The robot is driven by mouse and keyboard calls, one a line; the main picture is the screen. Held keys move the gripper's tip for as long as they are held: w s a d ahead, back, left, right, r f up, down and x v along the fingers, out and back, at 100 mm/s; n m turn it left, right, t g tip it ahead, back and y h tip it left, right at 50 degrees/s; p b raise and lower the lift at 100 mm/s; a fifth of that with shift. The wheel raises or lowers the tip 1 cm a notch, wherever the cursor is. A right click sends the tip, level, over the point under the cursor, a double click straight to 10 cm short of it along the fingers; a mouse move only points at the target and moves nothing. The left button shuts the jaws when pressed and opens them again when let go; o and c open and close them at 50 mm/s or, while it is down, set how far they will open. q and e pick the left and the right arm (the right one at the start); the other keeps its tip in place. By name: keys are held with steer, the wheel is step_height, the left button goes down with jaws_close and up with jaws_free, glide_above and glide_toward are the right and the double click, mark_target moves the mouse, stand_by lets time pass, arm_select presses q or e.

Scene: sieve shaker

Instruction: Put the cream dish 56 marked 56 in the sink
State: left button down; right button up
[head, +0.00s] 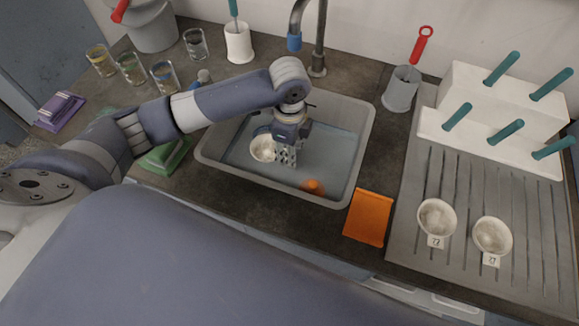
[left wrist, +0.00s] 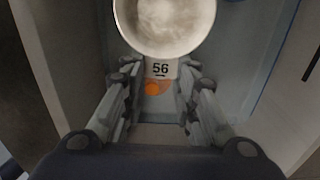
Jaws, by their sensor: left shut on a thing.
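The cream dish 56 (left wrist: 165,25) shows in the left wrist view, with its tag reading 56 between my fingertips. In the head view the dish (head: 262,148) is over or inside the sink (head: 207,150), left of my gripper. My left gripper (head: 287,158) is in the sink area, shut on the dish's tag; it also shows in the left wrist view (left wrist: 160,72). I cannot tell whether the dish touches the sink floor. My right gripper is not in view.
An orange thing (head: 313,187) lies in the sink. An orange cloth (head: 368,217) lies right of it. Two other cream dishes (head: 437,218) (head: 492,236) stand on the ribbed drainboard (head: 464,258). The tap (head: 319,40) rises behind the sink. Glasses (head: 131,68) stand at the back left.

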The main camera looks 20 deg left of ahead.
arm_select(q)
step_height(320, 180, down, 6)
steer(key=shift+f, duration=2.15)
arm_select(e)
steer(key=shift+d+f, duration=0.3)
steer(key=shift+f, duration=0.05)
arm_select(q)
steer(key=shift+f, duration=0.15)
steer(key=c, duration=1.3)
jaws_free()
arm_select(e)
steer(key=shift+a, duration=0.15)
arm_select(q)
steer(key=shift+r, duration=0.25)
step_height(320, 180, up, 11)
steer(key=shift+f, duration=0.2)
steer(key=shift+r, duration=0.65)
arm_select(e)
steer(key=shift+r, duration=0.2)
